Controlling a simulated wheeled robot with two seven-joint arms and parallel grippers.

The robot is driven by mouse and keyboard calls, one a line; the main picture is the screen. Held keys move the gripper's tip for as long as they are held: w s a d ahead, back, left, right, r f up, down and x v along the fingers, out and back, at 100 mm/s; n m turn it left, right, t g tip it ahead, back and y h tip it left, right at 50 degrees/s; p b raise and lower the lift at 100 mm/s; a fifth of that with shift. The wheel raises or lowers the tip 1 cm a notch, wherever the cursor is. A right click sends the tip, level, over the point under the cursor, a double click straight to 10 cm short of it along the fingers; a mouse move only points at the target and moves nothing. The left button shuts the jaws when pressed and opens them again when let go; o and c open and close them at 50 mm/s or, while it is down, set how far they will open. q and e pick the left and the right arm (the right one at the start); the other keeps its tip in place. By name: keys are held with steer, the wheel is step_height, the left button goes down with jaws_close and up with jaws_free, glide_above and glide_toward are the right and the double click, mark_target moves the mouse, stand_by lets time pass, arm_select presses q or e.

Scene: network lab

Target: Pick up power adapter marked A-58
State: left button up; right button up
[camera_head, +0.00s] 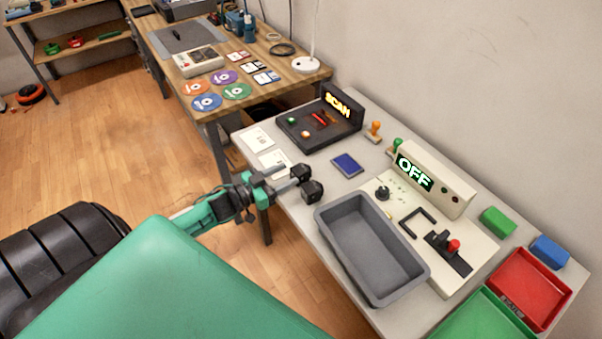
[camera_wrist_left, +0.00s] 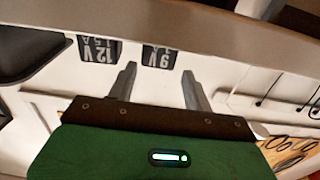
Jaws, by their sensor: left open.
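Two black power adapters, one (camera_head: 300,172) and another (camera_head: 313,191), are side by side at the near edge of the white table (camera_head: 347,110). In the left wrist view one adapter (camera_wrist_left: 100,49) reads 12V and the other (camera_wrist_left: 160,56) reads 9V, both upside down. I cannot read an A-58 mark on either. My left gripper (camera_head: 288,178) is open and empty, its fingertips pointing at the adapters and close to them. In the left wrist view the fingertips (camera_wrist_left: 158,78) are just short of the 9V adapter. My right gripper is not in view.
A grey tray (camera_head: 330,217) stands right of the adapters. Red (camera_head: 537,273) and green (camera_head: 470,318) bins are at the right. White cards (camera_head: 272,158) lie left.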

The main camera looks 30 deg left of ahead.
mark_target(293, 172)
arm_select(q)
steer(key=shift+w+d, duration=0.15)
steer(key=shift+w, duration=0.15)
steer(key=shift+w+d, duration=0.2)
steer(key=shift+w, duration=0.05)
steer(key=shift+p+x, duration=0.6)
steer(key=shift+x, duration=1.75)
steer(key=shift+d, duration=0.1)
steer(key=shift+c, duration=0.6)
steer(key=c, duration=0.7)
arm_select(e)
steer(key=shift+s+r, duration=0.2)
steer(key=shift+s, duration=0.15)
